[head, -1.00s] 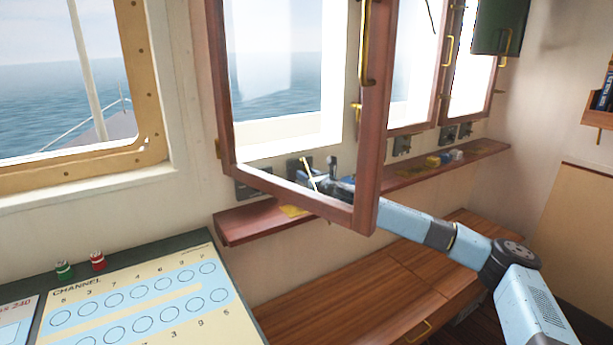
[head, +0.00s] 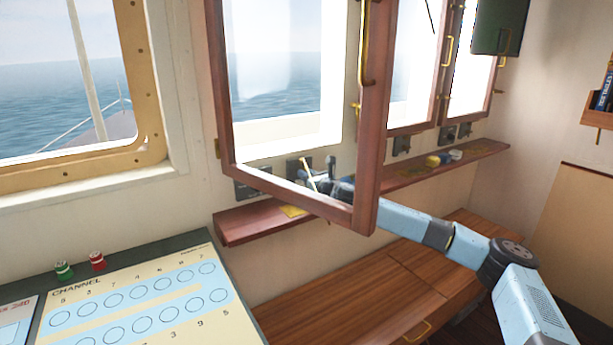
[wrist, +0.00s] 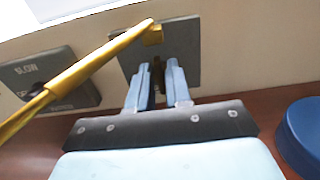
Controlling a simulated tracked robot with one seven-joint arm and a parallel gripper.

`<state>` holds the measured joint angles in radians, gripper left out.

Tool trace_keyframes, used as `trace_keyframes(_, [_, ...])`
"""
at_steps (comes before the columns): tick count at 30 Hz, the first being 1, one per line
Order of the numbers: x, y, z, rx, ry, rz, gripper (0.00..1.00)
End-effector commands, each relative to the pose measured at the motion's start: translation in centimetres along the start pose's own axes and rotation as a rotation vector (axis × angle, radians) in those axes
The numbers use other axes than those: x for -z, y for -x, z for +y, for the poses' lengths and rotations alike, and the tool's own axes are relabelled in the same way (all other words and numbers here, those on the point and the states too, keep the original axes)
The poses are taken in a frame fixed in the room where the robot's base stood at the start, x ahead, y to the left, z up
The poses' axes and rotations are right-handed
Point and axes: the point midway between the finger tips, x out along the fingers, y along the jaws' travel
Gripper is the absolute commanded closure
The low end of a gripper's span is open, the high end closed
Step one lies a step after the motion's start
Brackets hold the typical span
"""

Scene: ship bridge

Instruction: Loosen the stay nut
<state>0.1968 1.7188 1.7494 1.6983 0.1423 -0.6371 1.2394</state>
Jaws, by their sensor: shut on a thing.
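My gripper (wrist: 158,82) reaches to a dark square plate (wrist: 185,52) on the wall below the window in the wrist view. Its two fingers are shut on a small brownish-brass piece, which I take for the stay nut (wrist: 157,72); it is mostly hidden between them. The brass stay (wrist: 95,62) slants from lower left up to a small block just above the fingers. In the head view my gripper (head: 328,172) is behind the open wooden window frame (head: 367,150), by the stay (head: 308,174). The nut is too small to make out there.
A wooden shelf (head: 250,222) runs under the windows, with a yellow item (head: 433,161) farther right. A blue round thing (wrist: 304,135) is close to the gripper's right. A panel marked SLOW (wrist: 45,75) is at left. The window frame stands before my arm.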

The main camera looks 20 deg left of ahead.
Motion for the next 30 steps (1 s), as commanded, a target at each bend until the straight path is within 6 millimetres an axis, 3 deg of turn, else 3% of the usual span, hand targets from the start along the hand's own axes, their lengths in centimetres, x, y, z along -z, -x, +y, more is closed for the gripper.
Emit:
trace_keyframes(11, [-0.06, -0.01, -0.08, 0.003, 0.122, 0.001, 1.00])
trace_keyframes(30, [0.02, -0.03, 0.30, 0.002, 0.704, 0.000, 1.00])
